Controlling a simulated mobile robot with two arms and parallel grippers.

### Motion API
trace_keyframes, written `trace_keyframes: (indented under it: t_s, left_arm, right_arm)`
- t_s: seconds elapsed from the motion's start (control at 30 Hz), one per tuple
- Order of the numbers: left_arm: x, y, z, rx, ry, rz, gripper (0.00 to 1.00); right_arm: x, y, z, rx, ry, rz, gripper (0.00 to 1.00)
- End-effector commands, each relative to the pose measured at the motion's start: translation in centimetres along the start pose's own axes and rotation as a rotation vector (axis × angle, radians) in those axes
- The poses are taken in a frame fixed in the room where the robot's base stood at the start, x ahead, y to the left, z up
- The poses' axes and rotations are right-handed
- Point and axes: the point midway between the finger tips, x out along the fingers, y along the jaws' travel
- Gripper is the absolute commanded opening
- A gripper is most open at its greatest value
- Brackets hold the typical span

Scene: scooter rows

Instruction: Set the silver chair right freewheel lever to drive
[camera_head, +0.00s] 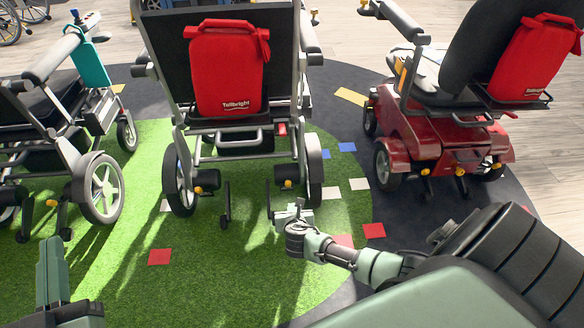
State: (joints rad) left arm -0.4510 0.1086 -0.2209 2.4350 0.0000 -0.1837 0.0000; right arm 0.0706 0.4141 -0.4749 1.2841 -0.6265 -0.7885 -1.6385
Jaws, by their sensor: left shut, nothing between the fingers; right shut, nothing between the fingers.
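The silver chair (301,100) stands in the middle with its back to me, a red bag hung on its backrest. At its lower right a small orange-yellow knob (288,184), which looks like the right freewheel lever, sits beside the right rear wheel (315,172). A matching knob (198,190) shows at the left wheel. The knob is too small to tell its setting. My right gripper (293,208) is just in front of and below the right knob, apparently apart from it, shut and empty. My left gripper (50,262) points up at the lower left, shut and empty, far from the chair.
A dark chair with a teal pouch (91,64) stands at left. A red scooter (436,135) with a red bag stands at right. Thin anti-tip struts (225,208) stick out behind the silver chair. Open green turf (210,270) with flat coloured squares lies in front.

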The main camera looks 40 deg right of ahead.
Motion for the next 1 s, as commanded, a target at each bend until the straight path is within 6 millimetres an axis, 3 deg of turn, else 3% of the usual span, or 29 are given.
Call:
trace_keyframes:
  t_s: [0.2, 0.33, 1.0]
  left_arm:
    - [-0.5, -0.4, 3.0, 0.004, -0.169, -0.009, 0.0]
    - [-0.8, -0.5, 3.9, 0.005, -0.215, -0.011, 0.0]
    - [-0.8, -0.6, 4.2, 0.005, -0.224, -0.012, 0.0]
  right_arm:
    - [-1.2, 0.0, 0.3, 0.0, 0.001, 0.001, 0.0]
    - [-1.5, 0.0, 0.3, 0.0, 0.001, 0.0, 0.0]
    - [-1.9, 0.6, 0.2, 0.032, 0.006, 0.015, 0.0]
